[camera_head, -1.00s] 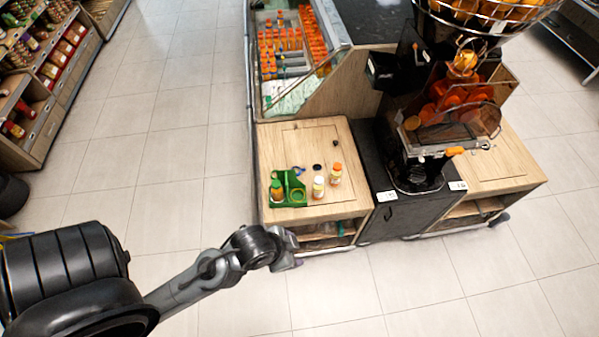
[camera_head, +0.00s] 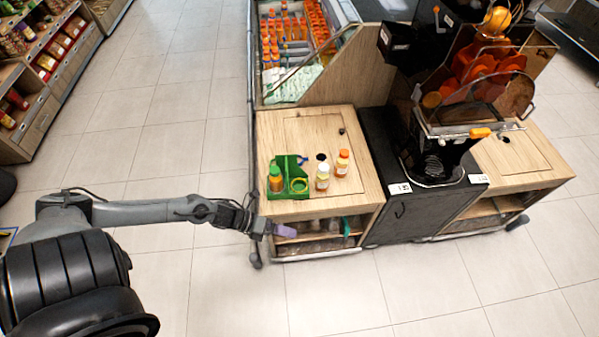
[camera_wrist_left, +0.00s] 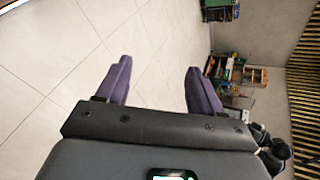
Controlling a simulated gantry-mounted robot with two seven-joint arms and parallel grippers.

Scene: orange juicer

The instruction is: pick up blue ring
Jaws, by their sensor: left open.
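A small blue thing (camera_head: 302,161), which looks like the blue ring, lies at the back corner of a green holder (camera_head: 293,168) on the wooden counter (camera_head: 350,185). It is too small to make out its shape. My left gripper (camera_head: 284,230) is at the counter's front left edge, below the top, apart from the ring and holder. In the left wrist view the purple fingers of my left gripper (camera_wrist_left: 160,85) are spread with nothing between them. The ring does not show there. My right gripper is not in view.
A bottle with a green cap (camera_head: 276,179) stands in the holder. A black juicer (camera_head: 440,140) is farther right. A shelf below the counter holds items. Floor is clear at left.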

